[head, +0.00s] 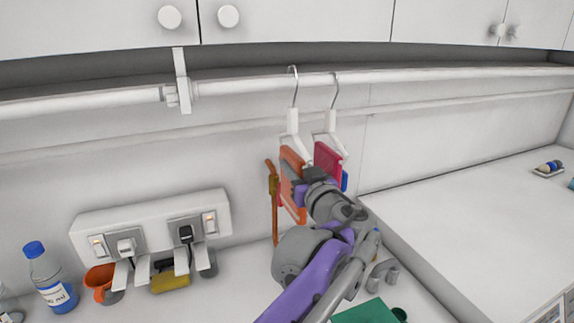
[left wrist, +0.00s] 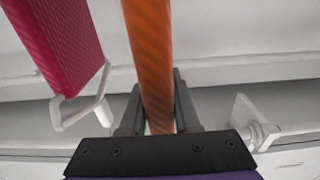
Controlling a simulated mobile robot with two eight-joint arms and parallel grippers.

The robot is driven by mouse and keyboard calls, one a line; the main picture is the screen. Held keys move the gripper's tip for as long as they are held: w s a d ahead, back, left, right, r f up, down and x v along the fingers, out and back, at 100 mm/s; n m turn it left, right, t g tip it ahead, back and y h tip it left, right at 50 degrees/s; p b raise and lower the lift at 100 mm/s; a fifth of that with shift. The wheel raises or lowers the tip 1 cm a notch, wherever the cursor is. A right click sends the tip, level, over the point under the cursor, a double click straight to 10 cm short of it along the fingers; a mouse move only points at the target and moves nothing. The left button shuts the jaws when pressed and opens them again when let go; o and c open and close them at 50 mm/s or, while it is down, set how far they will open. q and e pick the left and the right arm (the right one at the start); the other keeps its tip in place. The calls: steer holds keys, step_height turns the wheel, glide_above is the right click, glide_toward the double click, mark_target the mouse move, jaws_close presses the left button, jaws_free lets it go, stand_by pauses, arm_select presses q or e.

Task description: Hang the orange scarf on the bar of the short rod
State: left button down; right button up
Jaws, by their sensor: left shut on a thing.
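The orange scarf (head: 292,157) shows as a narrow folded strip below the white bar (head: 240,87). My left gripper (head: 296,190) is shut on it; in the left wrist view the scarf (left wrist: 152,60) runs between the two dark fingers (left wrist: 157,110). In the head view the scarf's upper end overlaps the left white hanger (head: 293,124); I cannot tell whether it hangs on that hanger. A crimson cloth (head: 327,162) hangs on a second white hanger (head: 331,122) just right of it. My right gripper is out of view.
A bracket (head: 181,80) supports the bar at left; cabinets (head: 300,25) are above. A brownish-orange strip (head: 275,220) hangs left of my gripper. The right counter (head: 470,215) is mostly clear.

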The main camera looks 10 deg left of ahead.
arm_select(q)
steer(key=v, duration=0.3)
steer(key=shift+s+d+r, duration=0.1)
steer(key=shift+s+r, duration=0.05)
steer(key=shift+s, duration=0.1)
steer(key=p, duration=0.3)
glide_toward(300, 172)
steer(key=d+v, duration=0.1)
steer(key=v, duration=1.9)
steer(key=shift+f, duration=0.25)
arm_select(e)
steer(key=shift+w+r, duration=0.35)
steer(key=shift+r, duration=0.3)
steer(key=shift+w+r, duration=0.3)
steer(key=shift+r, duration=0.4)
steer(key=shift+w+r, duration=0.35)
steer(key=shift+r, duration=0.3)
arm_select(q)
steer(key=shift+s+d, duration=0.15)
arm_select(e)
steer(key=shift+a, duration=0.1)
